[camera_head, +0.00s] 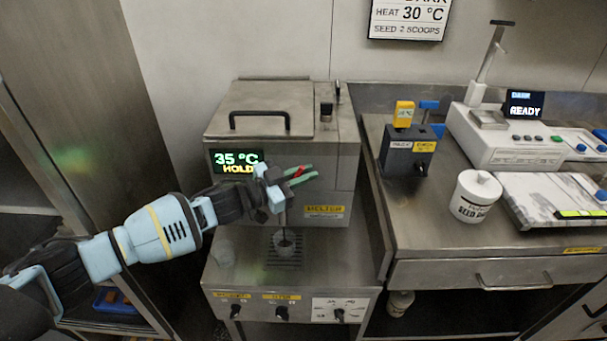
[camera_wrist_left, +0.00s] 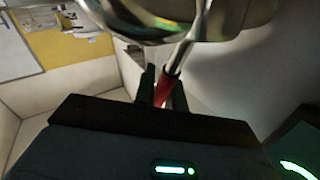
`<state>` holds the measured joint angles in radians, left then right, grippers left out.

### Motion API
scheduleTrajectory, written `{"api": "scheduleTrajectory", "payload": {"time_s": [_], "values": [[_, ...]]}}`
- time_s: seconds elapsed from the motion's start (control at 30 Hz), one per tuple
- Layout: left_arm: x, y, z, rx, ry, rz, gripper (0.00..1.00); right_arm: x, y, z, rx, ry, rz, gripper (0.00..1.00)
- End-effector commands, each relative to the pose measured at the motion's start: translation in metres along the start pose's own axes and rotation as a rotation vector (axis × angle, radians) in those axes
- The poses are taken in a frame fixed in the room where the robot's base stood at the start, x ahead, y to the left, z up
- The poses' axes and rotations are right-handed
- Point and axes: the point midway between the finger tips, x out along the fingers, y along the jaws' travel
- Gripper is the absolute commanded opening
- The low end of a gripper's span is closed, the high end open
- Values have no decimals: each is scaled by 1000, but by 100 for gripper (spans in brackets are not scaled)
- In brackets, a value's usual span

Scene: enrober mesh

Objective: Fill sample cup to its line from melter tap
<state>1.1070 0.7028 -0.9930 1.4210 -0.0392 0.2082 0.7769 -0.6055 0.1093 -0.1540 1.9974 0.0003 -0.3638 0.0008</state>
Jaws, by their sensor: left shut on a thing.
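The melter (camera_head: 325,175) is a steel cabinet with a display (camera_head: 237,161) reading 35 °C HOLD. My left gripper (camera_head: 298,175) is at its front, shut on the red tap handle (camera_head: 301,171). The left wrist view shows the red handle (camera_wrist_left: 167,88) between my dark fingers (camera_wrist_left: 162,92), on a metal stem. The sample cup (camera_head: 284,244), small and clear, stands on the drip grate (camera_head: 284,262) below the tap. Its fill line and level are too small to tell. The tap spout is largely hidden by my gripper. My right gripper is not in view.
Another clear cup (camera_head: 223,252) stands left of the grate. Knobs (camera_head: 282,313) line the front of the melter's stand. The right counter (camera_head: 430,235) holds a dark grey box (camera_head: 405,158), a white lidded tub (camera_head: 476,196), a white instrument (camera_head: 510,140) reading READY and a marble slab (camera_head: 540,197).

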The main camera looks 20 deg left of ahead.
Motion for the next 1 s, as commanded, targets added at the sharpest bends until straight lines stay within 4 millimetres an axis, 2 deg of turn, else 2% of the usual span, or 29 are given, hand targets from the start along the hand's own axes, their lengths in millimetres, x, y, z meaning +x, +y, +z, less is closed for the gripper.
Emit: {"api": "scheduleTrajectory", "payload": {"time_s": [0.27, 0.77, 1.0], "values": [[-3, 0, 2, -32, 39, -9, 0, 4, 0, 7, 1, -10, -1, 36], [-28, -18, -4, -220, 342, -83, 0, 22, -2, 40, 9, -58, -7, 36], [-31, -21, -9, -237, 378, -91, 0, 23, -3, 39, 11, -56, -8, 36]]}}
